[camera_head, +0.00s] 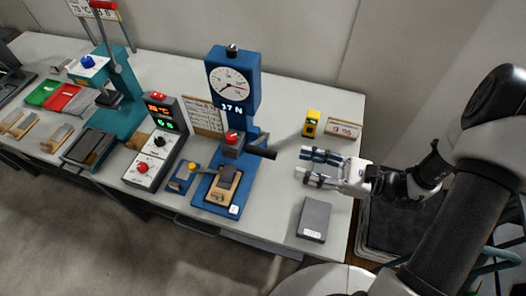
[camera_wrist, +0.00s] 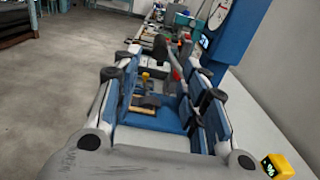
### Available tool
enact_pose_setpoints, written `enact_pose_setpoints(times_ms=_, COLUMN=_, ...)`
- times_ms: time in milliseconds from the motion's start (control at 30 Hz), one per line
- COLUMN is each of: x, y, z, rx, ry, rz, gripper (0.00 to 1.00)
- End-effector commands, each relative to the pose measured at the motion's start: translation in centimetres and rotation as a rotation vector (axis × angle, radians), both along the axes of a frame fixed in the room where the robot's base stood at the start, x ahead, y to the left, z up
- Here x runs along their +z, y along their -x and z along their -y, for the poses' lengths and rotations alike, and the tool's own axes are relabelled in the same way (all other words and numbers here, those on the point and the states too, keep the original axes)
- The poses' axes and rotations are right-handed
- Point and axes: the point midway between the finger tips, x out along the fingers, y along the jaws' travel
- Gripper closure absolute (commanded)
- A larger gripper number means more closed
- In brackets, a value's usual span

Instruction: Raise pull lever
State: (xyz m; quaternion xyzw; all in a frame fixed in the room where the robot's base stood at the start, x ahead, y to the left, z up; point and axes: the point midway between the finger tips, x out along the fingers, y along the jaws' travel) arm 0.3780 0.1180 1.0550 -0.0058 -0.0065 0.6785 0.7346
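A blue force tester (camera_head: 232,85) with a round dial and a "37 N" readout stands mid-table in the head view. A dark pull lever (camera_head: 262,151) sticks out to the right from its column, beside a red knob (camera_head: 232,138). My gripper (camera_head: 301,163) is open and empty, to the right of the lever's end and apart from it, fingers pointing left. In the wrist view my open fingers (camera_wrist: 163,58) frame the tester's blue base (camera_wrist: 155,118). The tester's column (camera_wrist: 225,40) rises at the right there. I cannot clearly make out the lever in that view.
A yellow object (camera_head: 312,123) and a small sign (camera_head: 343,129) stand behind my gripper. A grey box (camera_head: 314,219) lies in front of it. A control box (camera_head: 156,143) and a teal press (camera_head: 118,95) stand left. Bare table separates the tester and gripper.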

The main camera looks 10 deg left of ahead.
Motion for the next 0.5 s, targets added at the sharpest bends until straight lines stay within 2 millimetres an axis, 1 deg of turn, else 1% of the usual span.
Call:
enact_pose_setpoints(times_ms=33, x=-0.1, y=0.1, z=-1.3, rx=0.007, ry=0.000, rz=-0.001, gripper=0.60)
enact_pose_setpoints(times_ms=300, x=-0.1, y=-0.4, z=-7.2, rx=0.007, ry=0.002, rz=0.002, gripper=0.60)
enact_pose_setpoints(times_ms=400, x=-0.1, y=-0.5, z=-9.0, rx=0.006, ry=0.002, rz=0.002, gripper=0.60)
enact_pose_setpoints(times_ms=500, x=-0.1, y=-0.7, z=-10.4, rx=0.005, ry=0.002, rz=0.001, gripper=0.60)
